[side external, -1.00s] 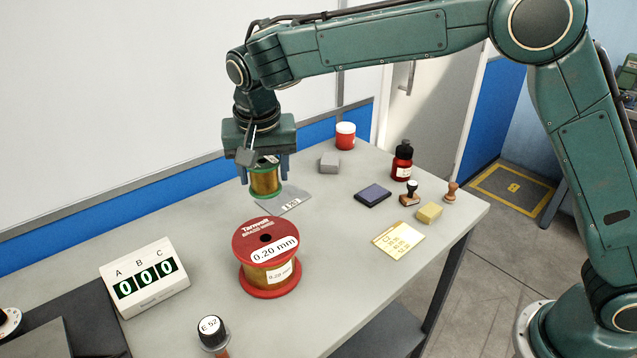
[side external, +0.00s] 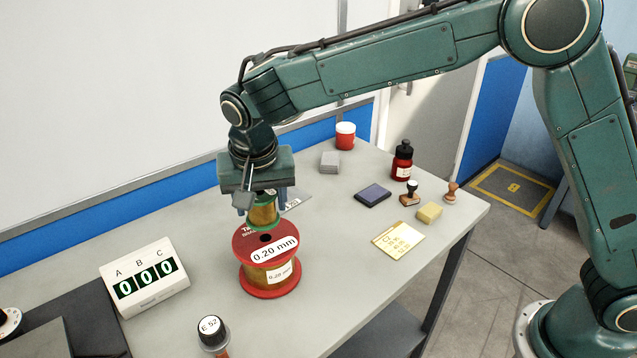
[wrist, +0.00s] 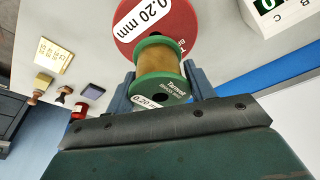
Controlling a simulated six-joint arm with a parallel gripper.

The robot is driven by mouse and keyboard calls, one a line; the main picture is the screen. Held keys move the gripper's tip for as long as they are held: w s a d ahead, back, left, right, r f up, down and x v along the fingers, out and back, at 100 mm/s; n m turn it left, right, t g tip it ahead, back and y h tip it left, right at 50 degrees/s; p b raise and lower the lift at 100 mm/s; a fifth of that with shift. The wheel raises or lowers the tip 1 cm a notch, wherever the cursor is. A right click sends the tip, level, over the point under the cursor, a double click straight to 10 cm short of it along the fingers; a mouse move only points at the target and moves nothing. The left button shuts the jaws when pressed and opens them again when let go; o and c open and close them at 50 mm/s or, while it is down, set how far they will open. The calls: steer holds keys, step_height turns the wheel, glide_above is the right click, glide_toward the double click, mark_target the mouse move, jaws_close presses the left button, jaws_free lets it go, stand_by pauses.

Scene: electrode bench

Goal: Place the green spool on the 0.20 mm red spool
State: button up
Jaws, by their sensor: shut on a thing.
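The green spool (side external: 262,212), with green flanges and copper-coloured wire, is in my gripper (side external: 264,205). In the wrist view the green spool (wrist: 160,66) sits between the two blue-grey jaws (wrist: 160,85), which are shut on it. The 0.20 mm red spool (side external: 270,284) stands upright on the bench. The green spool overlaps the far edge of its top in the side view; I cannot tell whether they touch. In the wrist view the red spool (wrist: 178,14) lies just beyond the green one, partly hidden by it.
A counter display (side external: 145,277) stands left of the red spool, and a black-capped E 52 item (side external: 212,332) in front. The bench between is clear.

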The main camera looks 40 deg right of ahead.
mark_target(263, 219)
steer(key=shift+f, duration=2)
steer(key=shift+f, duration=0.15)
steer(key=o, duration=1.4)
steer(key=v, duration=1.2)
steer(key=shift+d, duration=0.1)
steer(key=shift+d, duration=0.1)
